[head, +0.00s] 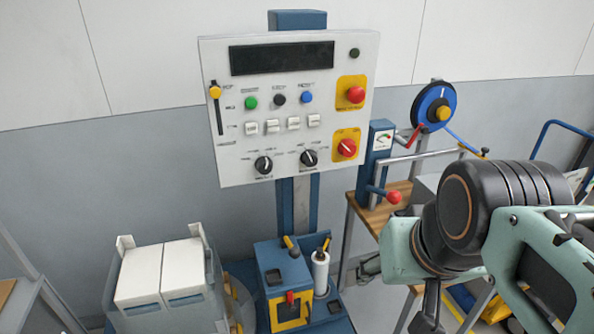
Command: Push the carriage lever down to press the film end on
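The blue film carriage (268,262) stands low at the centre, in front of the column below the control panel. A lever with a yellow grip (289,243) sticks up at a tilt from its top. A white film roll (320,273) stands upright beside it, with another yellow-gripped handle (326,244) at its top. I cannot tell which of the two is the carriage lever. The film end is not distinguishable. My gripper (365,268) shows small and partly hidden by my arm, right of the roll and apart from it. Its fingers are unclear.
A control panel (300,177) with buttons and knobs hangs above the carriage. Wrapped white boxes (165,265) stand at left. A wooden bench (372,217) with a gauge unit (379,150), a red-ball lever (393,197) and a blue reel (422,98) is at right, partly behind my arm.

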